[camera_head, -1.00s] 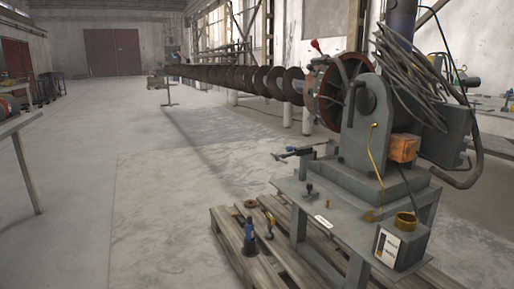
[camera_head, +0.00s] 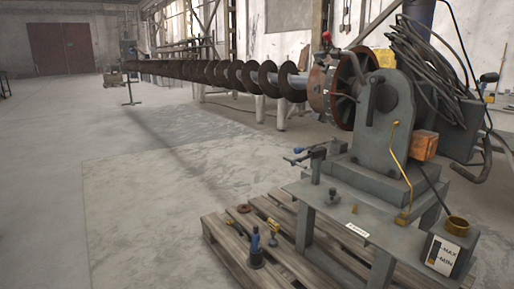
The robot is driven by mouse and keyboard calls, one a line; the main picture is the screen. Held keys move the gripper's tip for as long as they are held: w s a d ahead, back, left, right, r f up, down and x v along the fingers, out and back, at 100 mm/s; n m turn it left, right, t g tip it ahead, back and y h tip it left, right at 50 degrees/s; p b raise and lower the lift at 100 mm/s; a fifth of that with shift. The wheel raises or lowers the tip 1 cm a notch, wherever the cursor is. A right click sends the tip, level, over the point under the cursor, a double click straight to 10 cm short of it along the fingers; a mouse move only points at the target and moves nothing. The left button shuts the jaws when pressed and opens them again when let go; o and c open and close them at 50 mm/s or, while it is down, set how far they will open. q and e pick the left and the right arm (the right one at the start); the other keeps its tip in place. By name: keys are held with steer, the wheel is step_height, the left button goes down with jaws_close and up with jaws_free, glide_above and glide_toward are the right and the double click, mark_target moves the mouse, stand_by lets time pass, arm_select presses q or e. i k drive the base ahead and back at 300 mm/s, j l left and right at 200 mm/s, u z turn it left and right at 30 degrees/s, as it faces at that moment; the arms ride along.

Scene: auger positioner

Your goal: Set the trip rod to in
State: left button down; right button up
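The auger positioner (camera_head: 376,140) stands at the right, a grey machine on a steel bench (camera_head: 345,206). A thin bent yellow rod (camera_head: 393,146) runs down the front of its housing to the bench top. A horizontal bar with a blue tip (camera_head: 298,150) sticks out to the left from a clamp-like fitting. No readable label marks either one as the trip rod, so I cannot tell which it is or its setting. A lever with a red knob (camera_head: 326,36) rises by the large wheel. Neither of my grippers is in view.
A wooden pallet (camera_head: 225,237) with small tools lies under and left of the bench. A box marked MAX and MIN (camera_head: 446,249) sits at the bench's right end. The long auger (camera_head: 215,72) stretches back left. The floor (camera_head: 130,210) at left is clear.

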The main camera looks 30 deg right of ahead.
mark_target(297, 150)
steer(key=i+j+u, duration=0.1)
steer(key=i, duration=0.45)
steer(key=i+j+u, duration=0.1)
steer(key=i, duration=0.45)
steer(key=i+j+z, duration=0.1)
steer(key=i+z, duration=0.25)
steer(key=i, duration=0.15)
steer(key=i+j+z, duration=0.2)
steer(key=i+z, duration=0.35)
steer(key=z, duration=0.2)
steer(key=i+j+z, duration=0.15)
steer(key=z, duration=0.2)
steer(key=i+j+z, duration=0.15)
steer(key=z, duration=0.25)
steer(key=i+z, duration=0.1)
steer(key=z, duration=0.3)
steer(key=i+j+z, duration=0.1)
steer(key=z, duration=0.3)
steer(key=j+z, duration=0.15)
steer(key=z, duration=0.25)
